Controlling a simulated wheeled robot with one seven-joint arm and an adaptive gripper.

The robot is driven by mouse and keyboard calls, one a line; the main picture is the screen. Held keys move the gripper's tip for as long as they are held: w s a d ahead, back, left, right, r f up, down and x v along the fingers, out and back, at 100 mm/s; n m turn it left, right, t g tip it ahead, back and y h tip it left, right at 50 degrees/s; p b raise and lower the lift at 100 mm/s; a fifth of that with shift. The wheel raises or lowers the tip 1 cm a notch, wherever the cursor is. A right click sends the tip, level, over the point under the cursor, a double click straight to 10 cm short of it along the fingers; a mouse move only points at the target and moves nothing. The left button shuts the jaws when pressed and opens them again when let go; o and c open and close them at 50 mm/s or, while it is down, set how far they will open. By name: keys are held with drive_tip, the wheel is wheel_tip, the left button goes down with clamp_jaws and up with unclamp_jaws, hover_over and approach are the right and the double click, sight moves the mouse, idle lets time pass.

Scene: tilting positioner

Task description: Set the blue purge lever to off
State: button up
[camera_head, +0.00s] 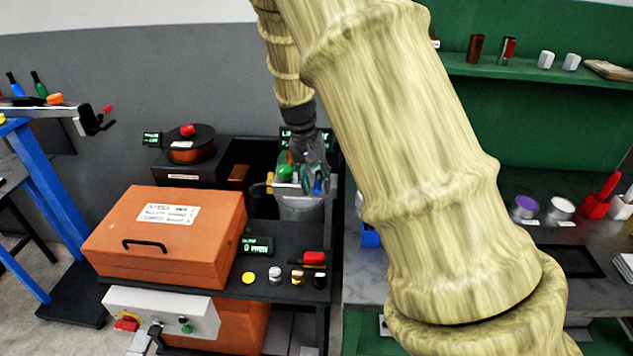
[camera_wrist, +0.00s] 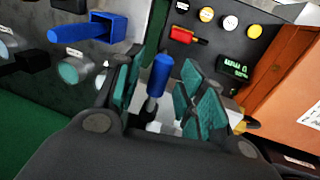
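The blue lever handle (camera_wrist: 160,74) stands in the middle of the wrist view, on a thin metal stem above a pale block. In the head view its blue end (camera_head: 317,186) shows small, below my gripper (camera_head: 303,172). In the wrist view my gripper (camera_wrist: 164,64) is open, with one teal finger pad on each side of the blue handle. Small gaps seem to show between pads and handle; contact cannot be told for sure. A green knob (camera_head: 284,172) sits to the left on the same pale fixture. Any markings for the lever are not visible.
An orange case (camera_head: 165,240) stands left of the fixture. A black panel with coloured buttons (camera_head: 275,276) and a red-handled part (camera_head: 314,258) lies in front. A blue holder (camera_wrist: 95,27) is on the neighbouring bench. My arm hides much of the right side.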

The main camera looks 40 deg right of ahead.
wheel_tip(320, 180, up, 12)
drive_tip(key=w+a, duration=0.1)
drive_tip(key=shift+w+a, duration=0.25)
drive_tip(key=shift+a, duration=0.15)
idle(0.3)
drive_tip(key=shift+f, duration=0.15)
